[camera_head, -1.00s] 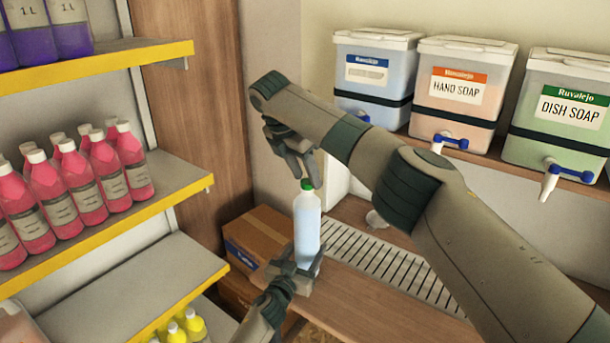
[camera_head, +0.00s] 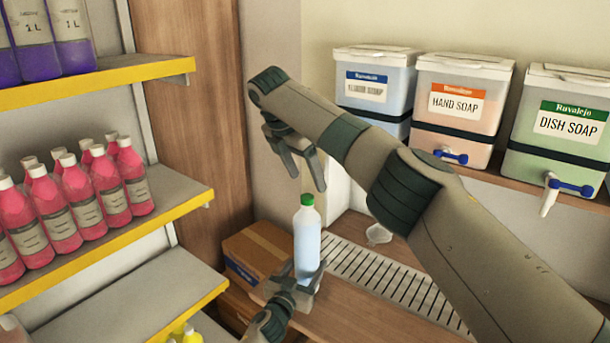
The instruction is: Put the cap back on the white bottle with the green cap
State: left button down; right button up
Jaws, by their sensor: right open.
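The white bottle (camera_head: 307,242) stands upright, with pale bluish contents, in the middle of the view. The green cap (camera_head: 307,200) sits on top of its neck; how tightly it is seated cannot be told. My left gripper (camera_head: 303,279) is shut on the lower part of the bottle, a finger on each side. Its arm comes in from below. My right gripper (camera_head: 306,182) is open and empty, pointing down just above the cap, with a small gap between them.
A slatted drain grate (camera_head: 385,275) lies in the wooden counter to the right. A cardboard box (camera_head: 257,252) is behind the bottle on the left. Pink bottles (camera_head: 62,215) fill a yellow-edged shelf at left. Several soap drums (camera_head: 462,95) with taps stand on a shelf at right.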

jog(key=shift+r, duration=0.1)
jog(key=v, duration=1.2)
jog(key=shift+d, duration=0.1)
pick_arm(q)
jog(key=c, duration=0.5)
grip_release()
jog(key=shift+c, duration=0.2)
jog(key=shift+s, duration=0.1)
jog(key=shift+v, duration=0.85)
jog(key=v, duration=1.5)
jog(key=shift+s+a, duration=0.2)
pick_arm(e)
jog(key=shift+r, duration=0.2)
